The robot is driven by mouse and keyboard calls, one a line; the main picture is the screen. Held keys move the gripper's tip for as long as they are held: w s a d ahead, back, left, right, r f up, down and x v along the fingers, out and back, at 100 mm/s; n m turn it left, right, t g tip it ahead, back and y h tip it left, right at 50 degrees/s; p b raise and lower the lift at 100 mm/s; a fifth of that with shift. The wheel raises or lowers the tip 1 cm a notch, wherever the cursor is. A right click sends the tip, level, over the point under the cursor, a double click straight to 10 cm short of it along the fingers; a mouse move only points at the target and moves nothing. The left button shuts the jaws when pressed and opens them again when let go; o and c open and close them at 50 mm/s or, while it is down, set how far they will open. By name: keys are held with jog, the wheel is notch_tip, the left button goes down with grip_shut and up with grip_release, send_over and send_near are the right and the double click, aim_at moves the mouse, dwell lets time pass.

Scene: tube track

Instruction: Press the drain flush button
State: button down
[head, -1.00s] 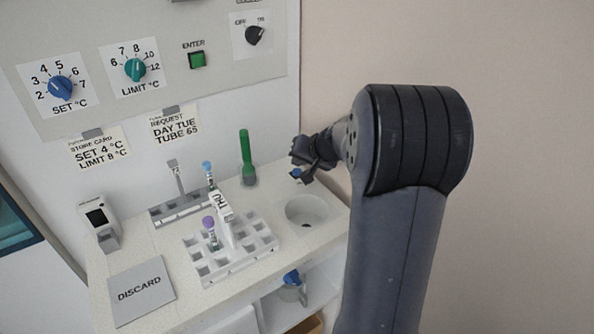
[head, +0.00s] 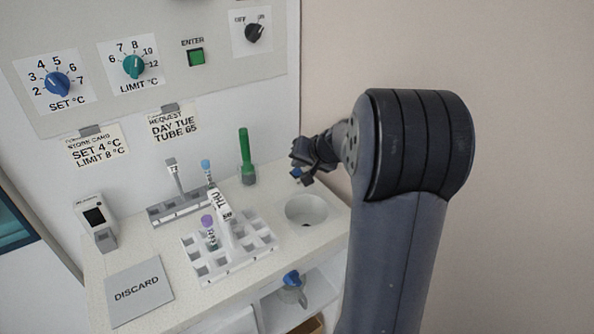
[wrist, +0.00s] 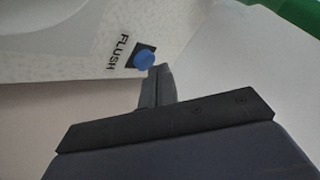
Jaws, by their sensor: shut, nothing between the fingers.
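The drain flush button is a round blue button (wrist: 145,61) on a dark square base, beside the printed word FLUSH in the wrist view. In the head view a bit of the blue button (head: 296,172) shows just below my gripper (head: 302,172), at the back right of the counter. My gripper (wrist: 159,70) is shut and empty. In the wrist view its tips overlap the lower right edge of the button; I cannot tell whether they touch it. The round drain basin (head: 307,210) is sunk in the counter, in front of my gripper.
A green tube (head: 247,158) stands upright left of my gripper. A white rack (head: 250,262) with labelled tubes stands farther left, near a grey DISCARD mat (head: 138,290). A control panel (head: 150,90) hangs on the wall above. A blue-lidded jug (head: 292,290) sits on the shelf below.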

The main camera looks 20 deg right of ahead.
aim_at(300, 173)
jog(key=shift+f+b, duration=0.5)
jog(key=shift+b, duration=0.05)
dwell(0.4)
jog(key=shift+r, duration=0.15)
jog(key=shift+r+p, duration=0.5)
jog(key=shift+r, duration=0.25)
jog(key=shift+r+p, duration=1.7)
jog(key=shift+r, duration=0.85)
jog(key=shift+f, duration=0.1)
